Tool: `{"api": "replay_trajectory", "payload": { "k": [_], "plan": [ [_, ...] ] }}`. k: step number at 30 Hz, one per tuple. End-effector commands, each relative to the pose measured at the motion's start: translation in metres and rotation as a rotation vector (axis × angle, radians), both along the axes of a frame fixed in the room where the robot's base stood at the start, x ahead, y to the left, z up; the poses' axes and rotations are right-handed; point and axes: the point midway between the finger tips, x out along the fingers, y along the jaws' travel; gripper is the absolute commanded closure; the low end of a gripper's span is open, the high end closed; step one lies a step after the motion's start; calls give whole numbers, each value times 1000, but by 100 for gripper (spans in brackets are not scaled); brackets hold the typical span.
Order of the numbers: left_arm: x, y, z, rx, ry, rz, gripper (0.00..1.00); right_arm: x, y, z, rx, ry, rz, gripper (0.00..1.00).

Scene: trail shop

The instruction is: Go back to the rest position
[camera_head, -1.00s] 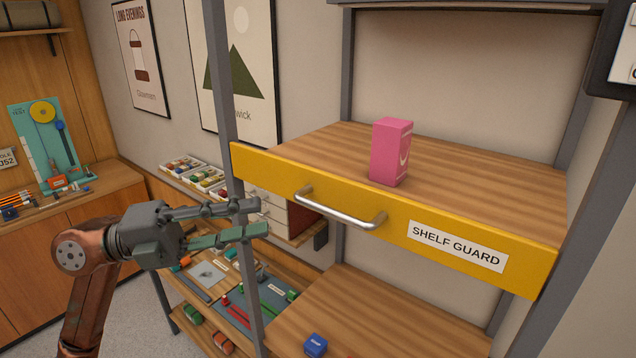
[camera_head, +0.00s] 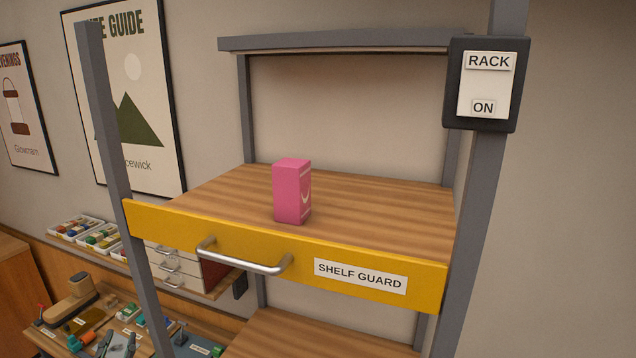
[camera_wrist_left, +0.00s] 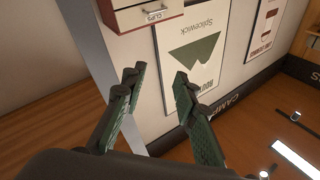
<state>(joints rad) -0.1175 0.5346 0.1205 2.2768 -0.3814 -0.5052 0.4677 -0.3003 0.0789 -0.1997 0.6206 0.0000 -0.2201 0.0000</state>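My left gripper (camera_head: 118,346) shows only as grey-green fingertips at the bottom left edge of the head view, in front of the lower bench. The left wrist view shows the same gripper (camera_wrist_left: 157,80) with its two fingers well apart and nothing between them. A pink box (camera_head: 292,192) stands upright on the wooden shelf (camera_head: 390,205), apart from my gripper. The yellow shelf guard (camera_head: 225,235), with a metal handle (camera_head: 243,262), runs across the shelf's front. My right gripper is in neither view.
A grey rack post (camera_head: 112,165) rises at the left. A switch box (camera_head: 484,85) reading RACK ON is fixed to the right post. Small bins (camera_head: 100,238) and drawers (camera_head: 172,265) stand behind at the left. A lower wooden shelf (camera_head: 300,335) lies below the guard.

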Motion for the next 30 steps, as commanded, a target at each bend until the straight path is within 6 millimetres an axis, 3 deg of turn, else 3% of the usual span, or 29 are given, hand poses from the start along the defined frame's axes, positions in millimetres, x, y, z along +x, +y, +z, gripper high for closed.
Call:
{"api": "replay_trajectory", "payload": {
  "k": [1,7,12,15,21,30],
  "plan": [
    [-6,5,-36,-44,82,35,73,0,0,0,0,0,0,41],
    [-47,11,-174,-180,434,149,73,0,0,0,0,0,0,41],
    [-108,-9,-279,-275,747,197,73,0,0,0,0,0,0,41],
    [-148,-28,-327,-321,914,201,73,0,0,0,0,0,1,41],
    [-211,-63,-382,-375,1153,180,73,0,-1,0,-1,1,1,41],
    [-288,-111,-424,-433,1416,120,73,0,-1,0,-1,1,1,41]
  ]
}}
